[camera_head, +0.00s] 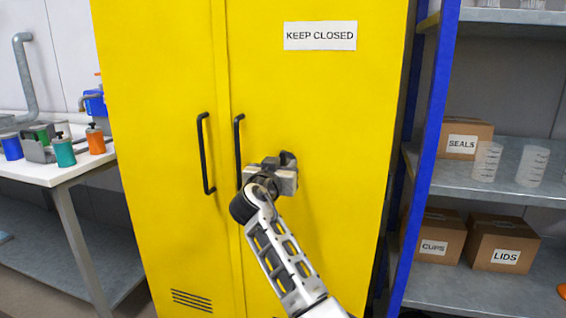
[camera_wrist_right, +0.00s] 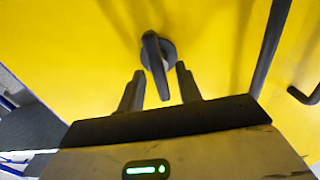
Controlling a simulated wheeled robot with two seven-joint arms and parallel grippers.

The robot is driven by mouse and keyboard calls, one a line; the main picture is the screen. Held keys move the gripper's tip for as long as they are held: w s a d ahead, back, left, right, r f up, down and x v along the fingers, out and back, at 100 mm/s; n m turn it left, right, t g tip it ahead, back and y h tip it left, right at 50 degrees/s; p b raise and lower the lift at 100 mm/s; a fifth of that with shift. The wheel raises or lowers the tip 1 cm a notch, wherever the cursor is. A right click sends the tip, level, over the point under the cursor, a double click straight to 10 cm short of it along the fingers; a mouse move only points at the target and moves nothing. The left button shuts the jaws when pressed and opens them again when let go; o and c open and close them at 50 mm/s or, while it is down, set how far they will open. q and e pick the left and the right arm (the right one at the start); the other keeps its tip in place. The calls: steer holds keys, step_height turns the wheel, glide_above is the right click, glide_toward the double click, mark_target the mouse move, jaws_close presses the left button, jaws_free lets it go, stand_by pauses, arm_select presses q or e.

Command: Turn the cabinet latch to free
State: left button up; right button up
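The yellow cabinet (camera_head: 320,95) stands upright in the head view with both doors shut. Its latch (camera_wrist_right: 153,50) shows in the right wrist view as a black round base with a lever, which runs nearly straight down the picture. My right gripper (camera_wrist_right: 160,70) is open, with one finger on each side of the lever's lower part. Gaps show between the lever and both fingers. In the head view my right gripper (camera_head: 285,170) is at the right door, right of the handles, and largely hides the latch. My left gripper is not in view.
Two black bar handles, the left one (camera_head: 203,153) and the right one (camera_head: 238,150), stick out near the door seam. A blue-posted shelf (camera_head: 433,140) with boxes and cups stands close on the right. A white bench (camera_head: 50,172) with bottles is at left.

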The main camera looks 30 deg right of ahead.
steer(key=shift+w+d, duration=0.45)
steer(key=shift+d, duration=0.1)
jaws_close()
